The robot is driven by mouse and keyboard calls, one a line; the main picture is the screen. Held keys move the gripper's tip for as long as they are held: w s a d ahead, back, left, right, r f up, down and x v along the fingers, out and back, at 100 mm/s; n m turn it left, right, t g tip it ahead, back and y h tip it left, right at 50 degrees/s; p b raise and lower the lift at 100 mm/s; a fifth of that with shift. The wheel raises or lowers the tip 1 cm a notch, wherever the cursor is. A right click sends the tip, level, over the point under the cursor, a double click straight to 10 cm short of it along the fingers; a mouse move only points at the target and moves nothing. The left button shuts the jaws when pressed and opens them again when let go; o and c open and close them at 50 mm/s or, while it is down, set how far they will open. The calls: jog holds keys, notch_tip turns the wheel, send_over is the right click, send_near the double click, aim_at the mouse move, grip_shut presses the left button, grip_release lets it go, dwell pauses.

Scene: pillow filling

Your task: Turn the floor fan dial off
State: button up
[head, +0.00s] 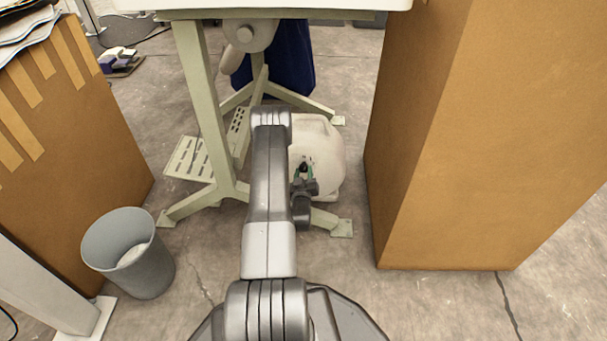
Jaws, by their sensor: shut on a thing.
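The floor fan (322,135) is a rounded cream-coloured housing on the floor, under the pale green table frame and partly behind my arm.
Table legs (205,100) and a slotted pedal (190,157) stand left of my arm. A tall cardboard box (480,140) is close on the right, another box (85,130) on the left. A grey bin (150,275) stands front left.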

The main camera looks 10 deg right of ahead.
jog(key=n, duration=0.5)
dwell(0.7)
jog(key=o, duration=1)
jog(key=p+v, duration=0.4)
jog(key=v, duration=1)
jog(key=shift+w+d, duration=0.1)
jog(key=shift+w, duration=0.05)
jog(key=b+x, duration=0.4)
jog(key=x, duration=0.9)
jog(key=shift+w+d, duration=0.1)
jog(key=shift+w, duration=0.25)
